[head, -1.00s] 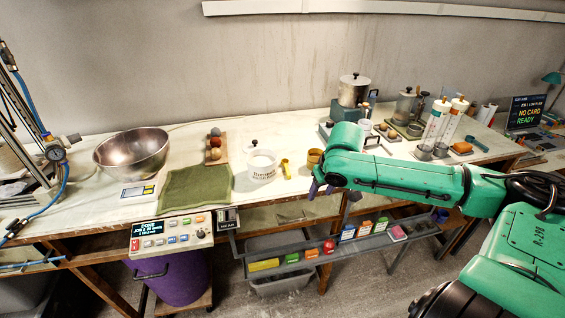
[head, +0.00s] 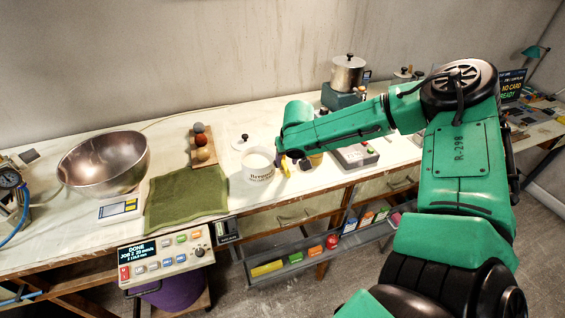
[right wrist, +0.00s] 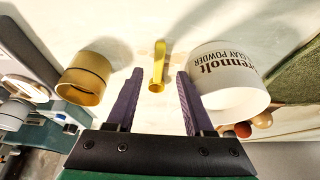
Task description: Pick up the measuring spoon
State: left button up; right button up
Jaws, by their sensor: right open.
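The yellow measuring spoon (right wrist: 158,68) shows in the right wrist view, lying on the bench top, beyond and between my fingertips. My right gripper (right wrist: 158,84) is open, with its two purple fingers apart and nothing held between them. In the head view my right gripper (head: 283,162) is beside the white tub, and it mostly hides the spoon. The white clay powder tub (right wrist: 229,80) stands right of the spoon in the wrist view, and a brass cup (right wrist: 84,78) stands left of it. My left gripper is not in view.
In the head view a green cloth (head: 186,196) lies left of the tub (head: 259,166). A control panel (head: 166,254) and a shelf of coloured boxes (head: 290,258) are at the bench front.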

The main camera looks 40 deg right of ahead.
aim_at(284, 165)
jog(key=x, duration=0.2)
jog(key=shift+s+d+f, duration=0.1)
jog(key=shift+s+f, duration=0.05)
jog(key=shift+f, duration=0.25)
grip_shut()
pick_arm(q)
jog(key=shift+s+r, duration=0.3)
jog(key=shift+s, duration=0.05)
pick_arm(e)
jog(key=shift+r, duration=0.1)
